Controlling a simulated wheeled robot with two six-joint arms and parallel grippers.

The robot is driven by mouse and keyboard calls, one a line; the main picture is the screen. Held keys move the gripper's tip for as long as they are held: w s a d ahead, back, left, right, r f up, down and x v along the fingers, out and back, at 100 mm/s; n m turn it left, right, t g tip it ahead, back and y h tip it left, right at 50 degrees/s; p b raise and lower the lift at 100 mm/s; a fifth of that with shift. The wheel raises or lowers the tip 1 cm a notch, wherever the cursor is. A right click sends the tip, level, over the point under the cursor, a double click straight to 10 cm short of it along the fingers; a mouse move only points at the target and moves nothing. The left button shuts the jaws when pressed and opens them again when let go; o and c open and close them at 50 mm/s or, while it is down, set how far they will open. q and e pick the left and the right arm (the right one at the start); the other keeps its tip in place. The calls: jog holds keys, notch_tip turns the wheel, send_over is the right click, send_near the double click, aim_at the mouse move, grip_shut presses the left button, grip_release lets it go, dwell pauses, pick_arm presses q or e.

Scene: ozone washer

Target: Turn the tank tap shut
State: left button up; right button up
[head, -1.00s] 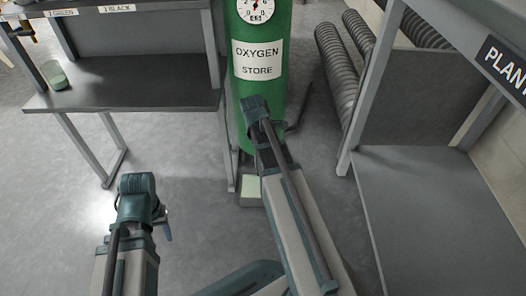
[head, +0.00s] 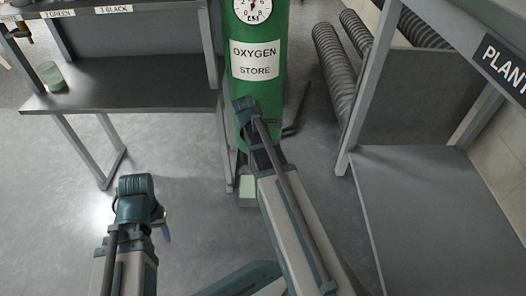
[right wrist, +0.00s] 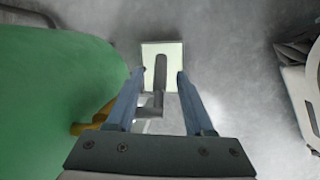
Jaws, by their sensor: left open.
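The green tank (head: 259,100) stands upright at centre in the head view, with a gauge and an "OXYGEN STORE" label; its side fills the left of the right wrist view (right wrist: 55,100). A brass fitting (right wrist: 97,119) sticks out from it, joined to a grey tap lever (right wrist: 160,72). My right gripper (right wrist: 154,78) is open, with the lever between its blue fingers in the picture and gaps on both sides. In the head view my arm hides that gripper and the tap. My left gripper (head: 165,233) is open and empty, low at left, far from the tank.
A pale-topped grey block (head: 247,188) sits on the floor below the tap. A dark bench (head: 130,90) with a green glass (head: 52,76) stands left. A grey cabinet (head: 430,215) and ribbed hoses (head: 335,70) are at right.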

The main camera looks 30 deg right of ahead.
jog(key=p+v, duration=1.3)
jog(key=shift+r, duration=0.4)
jog(key=shift+a, duration=0.1)
